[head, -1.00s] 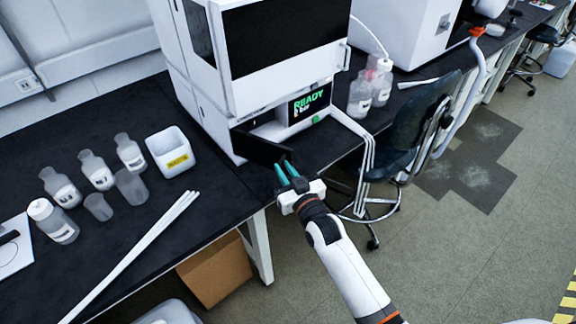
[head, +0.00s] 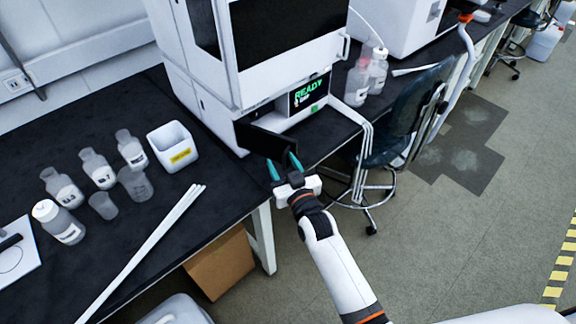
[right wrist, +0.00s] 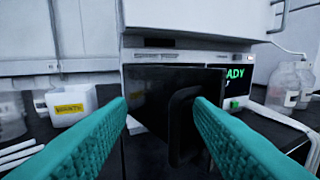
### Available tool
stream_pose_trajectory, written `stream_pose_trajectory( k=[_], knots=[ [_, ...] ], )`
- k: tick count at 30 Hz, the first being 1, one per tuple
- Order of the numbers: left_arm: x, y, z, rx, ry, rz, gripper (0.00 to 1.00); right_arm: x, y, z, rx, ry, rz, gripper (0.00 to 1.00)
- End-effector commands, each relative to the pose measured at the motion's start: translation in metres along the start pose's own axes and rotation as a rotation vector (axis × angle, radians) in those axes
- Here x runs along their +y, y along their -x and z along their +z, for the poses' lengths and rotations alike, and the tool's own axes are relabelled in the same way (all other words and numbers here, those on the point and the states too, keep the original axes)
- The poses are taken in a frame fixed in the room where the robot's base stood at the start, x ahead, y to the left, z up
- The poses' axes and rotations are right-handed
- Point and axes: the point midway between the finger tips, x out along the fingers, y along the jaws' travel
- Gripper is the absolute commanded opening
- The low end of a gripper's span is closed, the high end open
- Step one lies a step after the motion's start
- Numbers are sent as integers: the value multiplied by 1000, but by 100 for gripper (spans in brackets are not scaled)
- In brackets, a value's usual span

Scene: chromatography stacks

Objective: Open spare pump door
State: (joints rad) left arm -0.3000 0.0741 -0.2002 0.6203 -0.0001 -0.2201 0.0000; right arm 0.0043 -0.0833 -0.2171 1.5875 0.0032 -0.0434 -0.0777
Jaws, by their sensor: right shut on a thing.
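The spare pump door (head: 266,142) is a dark panel at the lower front of the white instrument stack. It stands swung out from the front, with the white recess beside it showing. In the right wrist view the door (right wrist: 150,95) fills the middle, with a dark loop handle (right wrist: 178,105) on its right part. My right gripper (head: 284,166) is at the door's outer edge, its teal fingers apart on either side of the handle area and shut on the door. The exact contact is hard to see. My left gripper is out of view.
A lit READY display (head: 308,92) is right of the door. Bottles and cups, a white bin (head: 174,147) and white rods (head: 140,255) lie left on the black bench. A dark chair (head: 400,115) stands close right of my gripper. Open floor lies further right.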

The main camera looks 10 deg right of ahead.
Motion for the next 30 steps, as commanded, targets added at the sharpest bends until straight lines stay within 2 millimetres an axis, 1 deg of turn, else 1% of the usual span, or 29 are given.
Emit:
stream_pose_trajectory(
  k=[1,14,17,20,30],
  knots=[
    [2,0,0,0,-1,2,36,11,-4,8,-15,1,18,30],
    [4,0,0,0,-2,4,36,11,-4,8,-15,0,18,30],
    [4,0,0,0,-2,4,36,10,1,8,-15,-1,17,30],
    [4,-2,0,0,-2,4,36,9,14,7,-16,-2,15,30],
    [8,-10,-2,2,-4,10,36,0,89,1,-7,-1,4,30]
  ],
)
